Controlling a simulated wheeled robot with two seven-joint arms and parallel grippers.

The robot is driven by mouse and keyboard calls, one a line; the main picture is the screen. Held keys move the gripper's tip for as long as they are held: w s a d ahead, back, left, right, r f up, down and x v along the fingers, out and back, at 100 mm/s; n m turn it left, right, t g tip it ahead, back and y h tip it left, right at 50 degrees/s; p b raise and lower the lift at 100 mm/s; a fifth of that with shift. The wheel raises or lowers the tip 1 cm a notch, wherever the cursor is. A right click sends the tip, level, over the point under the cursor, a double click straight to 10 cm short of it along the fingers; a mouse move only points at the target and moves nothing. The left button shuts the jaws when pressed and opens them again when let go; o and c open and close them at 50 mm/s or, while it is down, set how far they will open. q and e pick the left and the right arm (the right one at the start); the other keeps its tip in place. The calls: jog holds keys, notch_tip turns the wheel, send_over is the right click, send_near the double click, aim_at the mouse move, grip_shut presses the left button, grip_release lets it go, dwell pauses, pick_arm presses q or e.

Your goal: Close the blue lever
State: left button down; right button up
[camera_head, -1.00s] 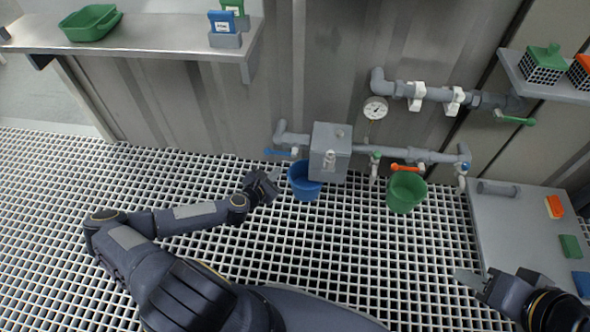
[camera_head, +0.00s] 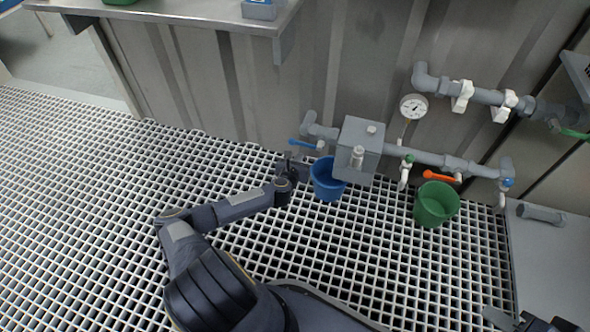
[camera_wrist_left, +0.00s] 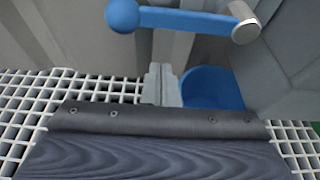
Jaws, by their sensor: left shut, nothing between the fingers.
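The blue lever (camera_head: 302,144) sits at the left end of the lower grey pipe, above and to the left of the blue bucket (camera_head: 328,184). In the left wrist view the lever (camera_wrist_left: 180,18) lies roughly level across the top, with its round knob at the left and a metal pivot at the right. My left gripper (camera_head: 289,160) is just below and left of the lever, apart from it. Its fingers (camera_wrist_left: 162,84) are shut and empty, below the lever in the wrist view. My right gripper (camera_head: 500,318) is partly cut off at the bottom right edge; its jaw opening is unclear.
A grey box (camera_head: 358,150) stands on the pipe right of the lever. An orange lever (camera_head: 441,176) and a green bucket (camera_head: 436,204) are further right. A steel shelf (camera_head: 200,16) juts out at upper left. The grating floor left of my arm is clear.

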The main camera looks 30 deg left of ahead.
aim_at(305, 145)
pick_arm(q)
jog(key=shift+s+r, duration=0.1)
jog(key=shift+r, duration=1.75)
jog(key=shift+r+m+y, duration=0.2)
jog(key=shift+m+y, duration=0.2)
jog(key=shift+m, duration=0.2)
